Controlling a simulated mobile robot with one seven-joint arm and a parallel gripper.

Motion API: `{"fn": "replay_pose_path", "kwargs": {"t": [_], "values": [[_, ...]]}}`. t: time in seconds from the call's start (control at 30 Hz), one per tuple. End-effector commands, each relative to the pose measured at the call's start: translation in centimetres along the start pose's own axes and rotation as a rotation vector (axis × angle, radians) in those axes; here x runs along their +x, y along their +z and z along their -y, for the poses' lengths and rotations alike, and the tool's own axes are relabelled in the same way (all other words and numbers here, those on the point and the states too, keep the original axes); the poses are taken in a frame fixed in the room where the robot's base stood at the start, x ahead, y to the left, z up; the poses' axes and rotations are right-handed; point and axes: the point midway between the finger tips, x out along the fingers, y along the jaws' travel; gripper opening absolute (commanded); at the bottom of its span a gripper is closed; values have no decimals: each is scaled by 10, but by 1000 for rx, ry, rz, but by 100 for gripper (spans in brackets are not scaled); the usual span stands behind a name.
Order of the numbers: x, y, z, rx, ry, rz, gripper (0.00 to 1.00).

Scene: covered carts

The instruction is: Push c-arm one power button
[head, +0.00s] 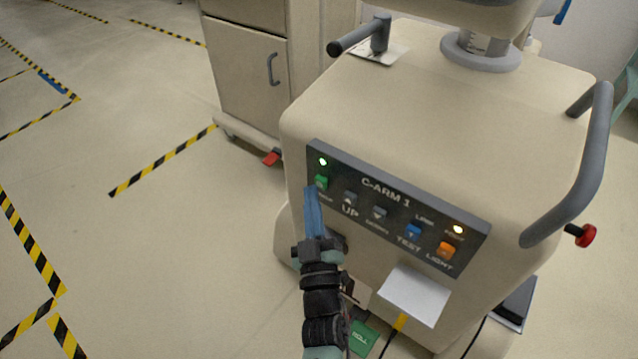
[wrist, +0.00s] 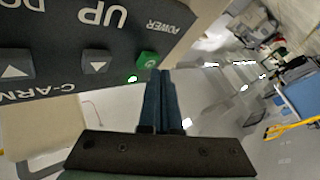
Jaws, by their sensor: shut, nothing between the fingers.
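The C-arm 1 control panel (head: 395,205) is a dark strip on the front of a beige cart. Its green power button (head: 321,182) is at the panel's left end, below a lit green light (head: 323,161). In the wrist view the power button (wrist: 147,59) shows beside the word POWER, with the green light (wrist: 132,78) near it. My gripper (head: 312,192) is shut and empty, its blue fingers pointing at the power button. The fingertips (wrist: 160,74) are right by the button; I cannot tell whether they touch it.
Grey up and down buttons (head: 349,199), a blue test button (head: 413,231) and an orange light button (head: 446,250) sit further right. A grey handle (head: 585,180) sticks out at right. A beige cabinet (head: 247,75) stands behind.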

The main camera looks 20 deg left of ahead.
Motion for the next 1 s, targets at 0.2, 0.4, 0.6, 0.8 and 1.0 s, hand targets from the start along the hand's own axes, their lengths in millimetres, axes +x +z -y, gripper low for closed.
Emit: {"fn": "replay_pose_path", "kwargs": {"t": [0.2, 0.4, 0.6, 0.8, 1.0], "values": [[4, 3, -3, 0, 0, 0, 0], [4, 3, -3, 0, -1, 0, 0], [5, 4, -3, 0, 0, 0, 0], [6, 5, -4, 0, 0, 0, 0], [7, 5, -5, 0, 0, 0, 0]]}}
